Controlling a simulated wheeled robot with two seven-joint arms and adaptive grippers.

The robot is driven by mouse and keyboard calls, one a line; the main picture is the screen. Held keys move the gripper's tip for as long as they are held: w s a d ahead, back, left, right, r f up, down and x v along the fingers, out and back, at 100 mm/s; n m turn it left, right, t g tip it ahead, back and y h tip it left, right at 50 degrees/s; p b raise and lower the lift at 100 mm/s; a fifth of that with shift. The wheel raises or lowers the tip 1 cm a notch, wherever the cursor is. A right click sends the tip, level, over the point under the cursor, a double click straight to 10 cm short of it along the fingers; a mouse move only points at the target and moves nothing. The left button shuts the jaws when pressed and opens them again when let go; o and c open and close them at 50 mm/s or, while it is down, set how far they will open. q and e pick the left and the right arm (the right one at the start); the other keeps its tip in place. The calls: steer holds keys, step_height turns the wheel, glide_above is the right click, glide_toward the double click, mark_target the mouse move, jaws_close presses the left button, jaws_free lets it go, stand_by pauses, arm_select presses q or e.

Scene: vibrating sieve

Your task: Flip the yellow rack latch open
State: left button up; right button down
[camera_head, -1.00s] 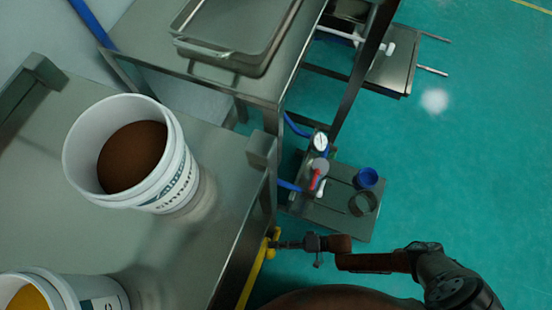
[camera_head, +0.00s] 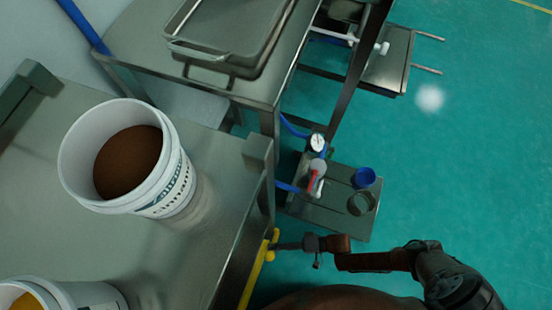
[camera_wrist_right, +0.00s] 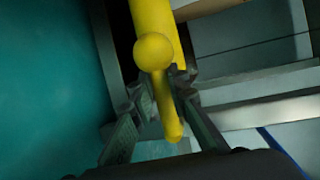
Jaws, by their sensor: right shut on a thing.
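The yellow rack latch (camera_head: 272,243) is at the side of the steel rack table, near the bottom middle of the head view. In the right wrist view the latch (camera_wrist_right: 161,88) shows as a round knob with a thin lever on a thick yellow bar. My right gripper (camera_head: 280,246) reaches in from the right and is at the latch. In the right wrist view its fingers (camera_wrist_right: 160,98) are on both sides of the lever, shut on it. The exact contact is partly hidden. My left gripper is not in view.
A white bucket of brown powder (camera_head: 170,190) stands on the steel table (camera_head: 110,235); another bucket (camera_head: 85,292) is at lower left. A steel tray (camera_head: 240,55) lies on the rear table. A low platform (camera_head: 330,215) holds a gauge and valve. Green floor (camera_head: 460,180) is clear at right.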

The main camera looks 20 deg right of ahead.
steer(key=r+m+y, duration=0.1)
steer(key=r+m, duration=0.1)
steer(key=m, duration=0.1)
steer(key=shift+w+d+m+y, duration=0.15)
steer(key=shift+d+m+y, duration=0.15)
steer(key=shift+y, duration=0.1)
steer(key=c, duration=1.8)
jaws_free()
steer(key=shift+r, duration=0.1)
steer(key=shift+c, duration=0.2)
steer(key=v, duration=1.2)
